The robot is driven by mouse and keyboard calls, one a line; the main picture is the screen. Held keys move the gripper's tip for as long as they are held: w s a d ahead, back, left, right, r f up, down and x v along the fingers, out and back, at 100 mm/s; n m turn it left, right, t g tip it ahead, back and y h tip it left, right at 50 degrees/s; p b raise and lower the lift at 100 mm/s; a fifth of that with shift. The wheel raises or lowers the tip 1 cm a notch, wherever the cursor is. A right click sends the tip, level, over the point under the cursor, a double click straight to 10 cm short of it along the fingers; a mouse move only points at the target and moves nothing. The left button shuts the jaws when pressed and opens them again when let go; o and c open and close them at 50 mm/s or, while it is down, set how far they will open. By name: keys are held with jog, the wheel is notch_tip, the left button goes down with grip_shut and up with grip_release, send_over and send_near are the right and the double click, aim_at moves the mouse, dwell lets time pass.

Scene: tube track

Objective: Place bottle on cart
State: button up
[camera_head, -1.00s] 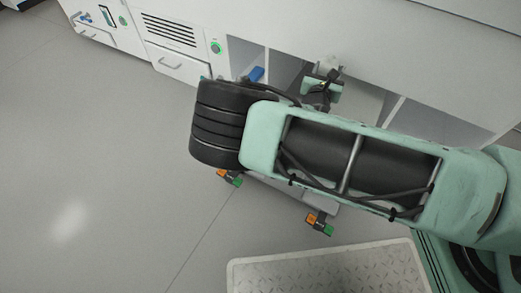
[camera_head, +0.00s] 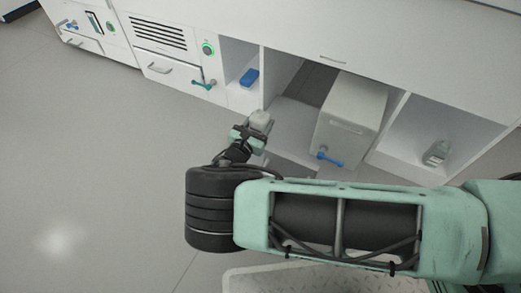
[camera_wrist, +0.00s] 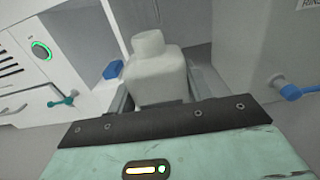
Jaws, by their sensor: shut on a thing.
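My gripper (camera_head: 250,132) is shut on a white bottle (camera_head: 260,119), in front of the cabinet's open lower bays. In the wrist view the bottle (camera_wrist: 155,72) stands upright, cap up, between the two fingers of my gripper (camera_wrist: 160,92). I cannot clearly make out the cart now. My arm covers much of the floor area below the gripper.
A grey box with a blue handle (camera_head: 349,125) stands in the middle bay. A blue object (camera_head: 249,78) lies in the left bay and a clear bottle (camera_head: 437,153) stands in the right bay. A pale textured plate (camera_head: 250,281) is at the bottom. The floor at left is clear.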

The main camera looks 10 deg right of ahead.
notch_tip(320, 180, down, 9)
jog(key=b, duration=0.5)
jog(key=shift+f, duration=0.1)
jog(key=shift+f, duration=0.2)
jog(key=o, duration=1)
jog(key=shift+c, duration=0.2)
jog(key=shift+r, duration=0.25)
jog(key=shift+s+a, duration=0.15)
jog(key=shift+s, duration=0.1)
jog(key=p+v, duration=0.3)
jog(key=v, duration=0.8)
jog(key=shift+s+a+f+p, duration=0.1)
jog(key=shift+s+p, duration=0.05)
jog(key=shift+p, duration=0.25)
